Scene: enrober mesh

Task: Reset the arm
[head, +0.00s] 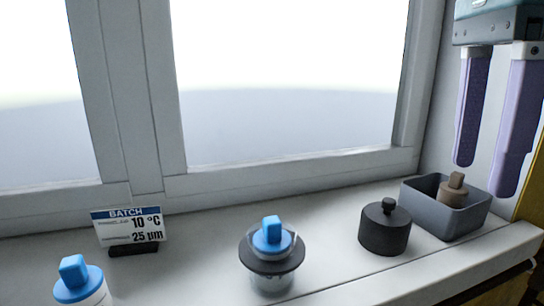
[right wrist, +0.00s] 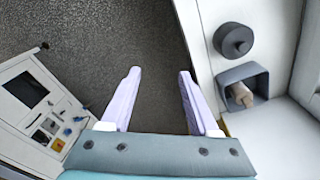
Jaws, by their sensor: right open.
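My right gripper (head: 484,176) hangs at the upper right of the head view, with its two pale purple fingers spread apart and nothing between them. It appears in front of the wall beside the window, near the grey bin at the sill's right end. In the right wrist view the open fingers (right wrist: 160,74) point out over dark floor, with the sill to their right. My left gripper is not in view.
The sill holds a blue-capped piece (head: 74,272), a blue-knobbed piece in a dark-collared clear jar (head: 271,262), a black knobbed cylinder (head: 383,234) and a grey bin (head: 447,222) holding a brown piece (head: 453,190). A batch sign (head: 130,228) stands by the window. A screen panel (right wrist: 28,92) is at left.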

